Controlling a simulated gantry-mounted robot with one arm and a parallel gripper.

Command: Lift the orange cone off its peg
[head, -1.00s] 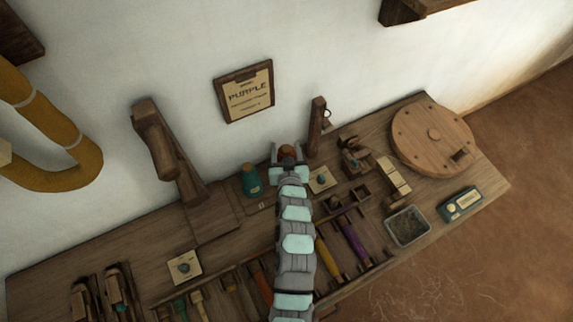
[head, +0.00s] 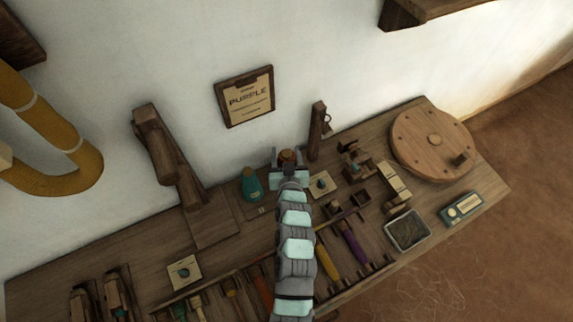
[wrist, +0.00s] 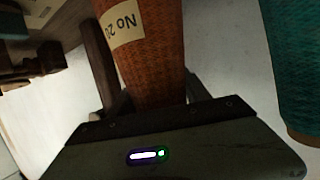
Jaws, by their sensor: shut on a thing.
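The orange cone (wrist: 150,45) is woven-textured with a pale paper label reading "No 2" and a cut-off character. It fills the middle of the wrist view. My gripper (wrist: 152,98) is shut on it, with the jaws at its sides. In the head view, my gripper (head: 288,160) is near the back of the bench, and only a small orange-brown part of the cone (head: 287,155) shows between the jaws. The peg is hidden, so I cannot tell whether the cone is still seated on it.
A teal cone (head: 251,185) stands just left of my gripper; it also shows in the wrist view (wrist: 292,65). A wooden post (head: 317,130) rises close on the right. A "PURPLE" sign (head: 245,97) hangs on the wall behind. Trays and tools crowd the bench front.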

